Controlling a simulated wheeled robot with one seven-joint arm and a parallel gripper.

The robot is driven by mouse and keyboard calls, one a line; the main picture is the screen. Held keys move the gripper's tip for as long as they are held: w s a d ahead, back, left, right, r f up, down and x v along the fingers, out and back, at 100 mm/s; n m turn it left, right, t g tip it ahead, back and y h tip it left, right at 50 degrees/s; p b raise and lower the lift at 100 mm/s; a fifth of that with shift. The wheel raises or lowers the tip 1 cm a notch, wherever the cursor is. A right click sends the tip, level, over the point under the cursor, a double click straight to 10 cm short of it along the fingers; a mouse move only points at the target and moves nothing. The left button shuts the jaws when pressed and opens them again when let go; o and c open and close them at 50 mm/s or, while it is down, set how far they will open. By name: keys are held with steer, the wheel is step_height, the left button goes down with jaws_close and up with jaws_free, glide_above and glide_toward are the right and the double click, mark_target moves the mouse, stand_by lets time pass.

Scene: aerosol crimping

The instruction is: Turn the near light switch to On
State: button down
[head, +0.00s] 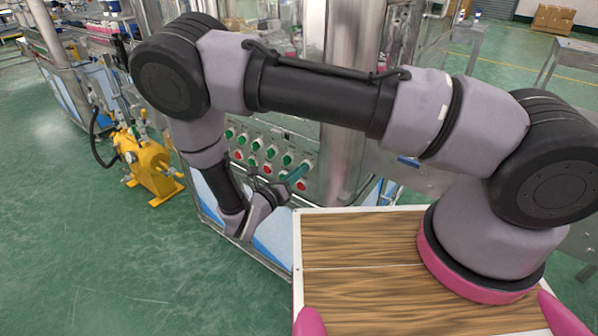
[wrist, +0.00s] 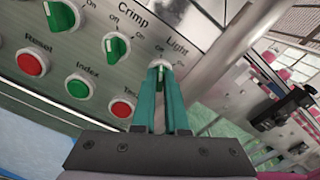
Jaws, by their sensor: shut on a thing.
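The light switch (wrist: 158,66) is a round knob with a pale collar under the "Light" label, at the right end of the panel's top row in the wrist view. My gripper (wrist: 160,74) has its two teal fingers closed around the knob, one on each side. A pale mark shows between the fingertips. The fingers cover much of the knob, so I cannot tell its exact setting. In the head view my gripper (head: 297,174) reaches the right side of the control panel (head: 252,165), and the light switch is not clearly visible there.
The green Crimp switch (wrist: 116,46) sits just left of the light switch. A green Index button (wrist: 78,88), a red Reset button (wrist: 32,64) and another red button (wrist: 123,106) are below. A steel column (head: 350,90) stands right of the panel. A yellow pump (head: 148,165) stands on the floor at left.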

steer(key=m, duration=1.1)
stand_by(0.3)
steer(key=shift+m, duration=0.5)
steer(key=c, duration=0.9)
jaws_free()
steer(key=shift+c, duration=0.2)
steer(key=shift+s, duration=0.1)
steer(key=v, duration=1)
steer(key=shift+s+a, duration=0.2)
steer(key=shift+s, duration=0.1)
